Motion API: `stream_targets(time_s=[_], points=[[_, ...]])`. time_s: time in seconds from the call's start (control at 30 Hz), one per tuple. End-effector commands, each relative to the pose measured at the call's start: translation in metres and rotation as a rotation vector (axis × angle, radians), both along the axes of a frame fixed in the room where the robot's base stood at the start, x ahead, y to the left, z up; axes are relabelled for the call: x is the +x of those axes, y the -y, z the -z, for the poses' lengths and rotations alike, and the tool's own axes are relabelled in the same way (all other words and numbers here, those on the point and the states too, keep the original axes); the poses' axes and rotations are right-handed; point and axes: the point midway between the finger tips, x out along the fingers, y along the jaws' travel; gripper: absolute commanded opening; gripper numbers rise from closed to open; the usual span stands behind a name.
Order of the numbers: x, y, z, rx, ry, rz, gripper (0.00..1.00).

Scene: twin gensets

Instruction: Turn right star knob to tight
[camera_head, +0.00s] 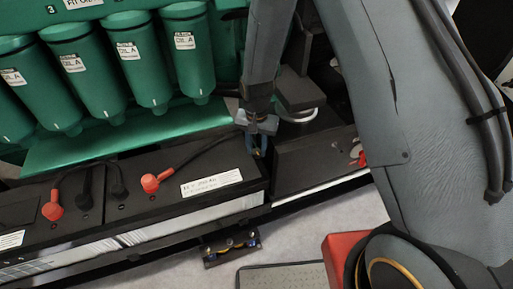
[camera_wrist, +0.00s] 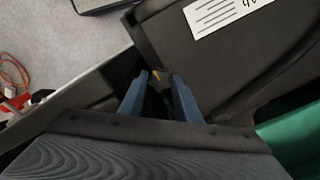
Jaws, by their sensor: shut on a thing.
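My gripper (camera_head: 258,148) has blue fingers and points down at the gap between two black battery boxes, at the foot of the green engine. In the wrist view its fingers (camera_wrist: 160,88) stand close together around a small dark piece with a brownish edge (camera_wrist: 160,74). This piece sits where the star knob is held; the fingers hide most of it. I cannot make out the star shape or how far it is turned. In the head view the knob is hidden behind the gripper.
The left black battery box (camera_head: 225,165) carries a white label, a red terminal cap (camera_head: 150,183) and cables. Green oil filters (camera_head: 190,55) hang close to the left of my arm. A small bracket (camera_head: 230,247) and a grey mat (camera_head: 285,276) lie on the floor in front.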

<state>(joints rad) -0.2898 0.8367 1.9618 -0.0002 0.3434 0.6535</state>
Motion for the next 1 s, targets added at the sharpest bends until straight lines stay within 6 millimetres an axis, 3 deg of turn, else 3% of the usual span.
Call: stream_targets(time_s=[0.07, 0.1, 0.2, 0.57, 1.0], points=[[0.001, -0.001, -0.001, 0.001, 0.003, 0.002, 0.08], [0.001, -0.001, -0.001, 0.001, 0.003, 0.002, 0.35], [0.001, 0.0, -0.001, 0.001, 0.003, 0.001, 0.49], [0.001, 0.0, -0.004, 0.001, 0.001, 0.0, 0.49], [0.002, -0.001, -0.06, 0.002, 0.004, 0.0, 0.49]])
